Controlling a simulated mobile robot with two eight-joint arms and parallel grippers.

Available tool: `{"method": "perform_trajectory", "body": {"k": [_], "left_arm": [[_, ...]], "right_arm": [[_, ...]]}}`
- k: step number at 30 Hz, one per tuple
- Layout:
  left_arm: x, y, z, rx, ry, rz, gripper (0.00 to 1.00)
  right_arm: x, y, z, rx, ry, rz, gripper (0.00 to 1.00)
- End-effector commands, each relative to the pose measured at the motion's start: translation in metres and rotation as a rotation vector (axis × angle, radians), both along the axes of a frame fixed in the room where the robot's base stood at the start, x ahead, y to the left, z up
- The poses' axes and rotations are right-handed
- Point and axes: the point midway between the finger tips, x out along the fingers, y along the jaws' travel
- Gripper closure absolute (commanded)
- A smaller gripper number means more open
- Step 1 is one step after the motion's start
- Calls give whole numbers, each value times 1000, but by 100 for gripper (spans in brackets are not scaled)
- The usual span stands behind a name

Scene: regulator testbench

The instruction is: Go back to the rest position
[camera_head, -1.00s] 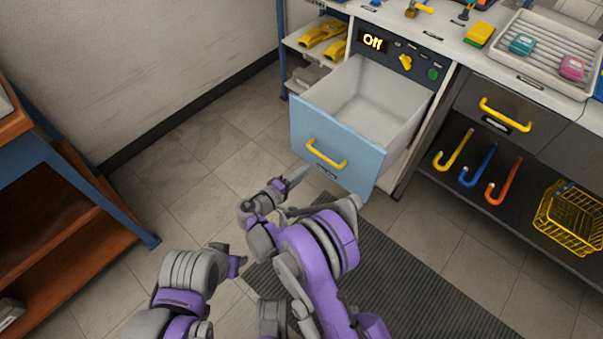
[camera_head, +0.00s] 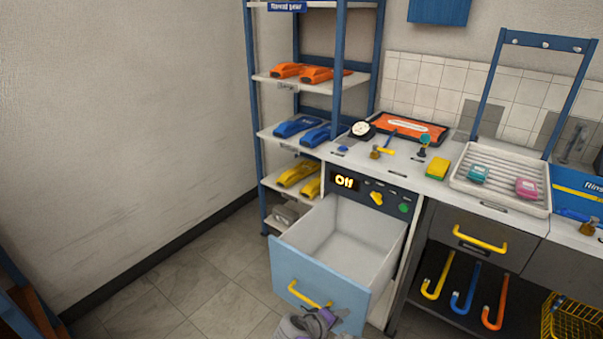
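My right gripper (camera_head: 312,325) shows at the bottom edge, grey and purple, mostly cut off by the frame. In the picture it overlaps the lower front of the open light-blue drawer (camera_head: 300,283), just below its yellow handle (camera_head: 309,297). I cannot tell whether it touches the drawer or whether its fingers are open or shut. My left gripper is out of the view. The drawer is pulled out, and the visible part of its white inside is empty.
The panel above the drawer reads "Off" (camera_head: 344,181). The counter holds a yellow sponge (camera_head: 437,168) and a white drying rack (camera_head: 500,180). Hooks and a yellow basket (camera_head: 573,318) are at lower right. Floor left of the drawer is clear.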

Motion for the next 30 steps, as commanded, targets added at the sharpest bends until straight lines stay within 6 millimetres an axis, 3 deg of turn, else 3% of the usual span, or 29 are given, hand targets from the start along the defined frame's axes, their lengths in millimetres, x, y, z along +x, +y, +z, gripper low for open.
{"method": "perform_trajectory", "body": {"k": [1,3,12,15,21,29,30], "left_arm": [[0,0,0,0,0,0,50],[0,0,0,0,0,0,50],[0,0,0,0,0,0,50],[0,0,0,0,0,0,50],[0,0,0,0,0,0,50],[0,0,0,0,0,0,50],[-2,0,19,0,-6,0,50]], "right_arm": [[-15,-18,11,50,21,-31,71],[-37,-36,20,125,48,-67,71],[-145,-81,48,460,108,-230,71],[-182,-86,51,572,108,-283,71],[-236,-85,51,748,93,-365,71],[-283,-77,43,922,55,-448,71],[-282,-76,63,918,53,-440,71]]}}
